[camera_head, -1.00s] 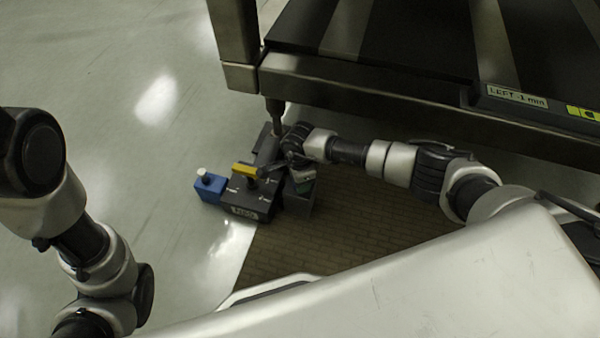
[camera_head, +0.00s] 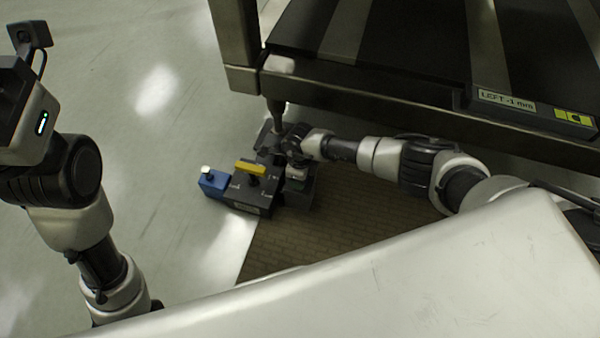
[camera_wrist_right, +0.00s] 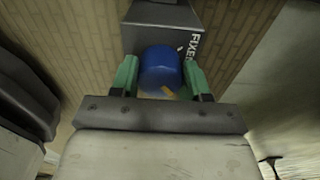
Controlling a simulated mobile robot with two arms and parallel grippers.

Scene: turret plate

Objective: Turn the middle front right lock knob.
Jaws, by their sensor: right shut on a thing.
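The lock knob is a round blue cylinder (camera_wrist_right: 159,65) in the right wrist view, standing against a dark grey box (camera_wrist_right: 160,22) lettered "FIXE…", the rest cut off. My right gripper (camera_wrist_right: 161,80) has its two green fingers on either side of this knob and is shut on it. In the head view my right gripper (camera_head: 296,172) is low, at the right side of the dark lock unit (camera_head: 252,200) on the floor; the knob is hidden there by the gripper and wrist. My left arm (camera_head: 68,180) is at the left; its fingers are out of frame.
The lock unit carries a yellow bar (camera_head: 250,167) and a blue block (camera_head: 213,184) with a white knob on its left. A large dark metal frame (camera_head: 400,107) overhangs behind my right arm. Open pale floor (camera_head: 150,200) lies to the left.

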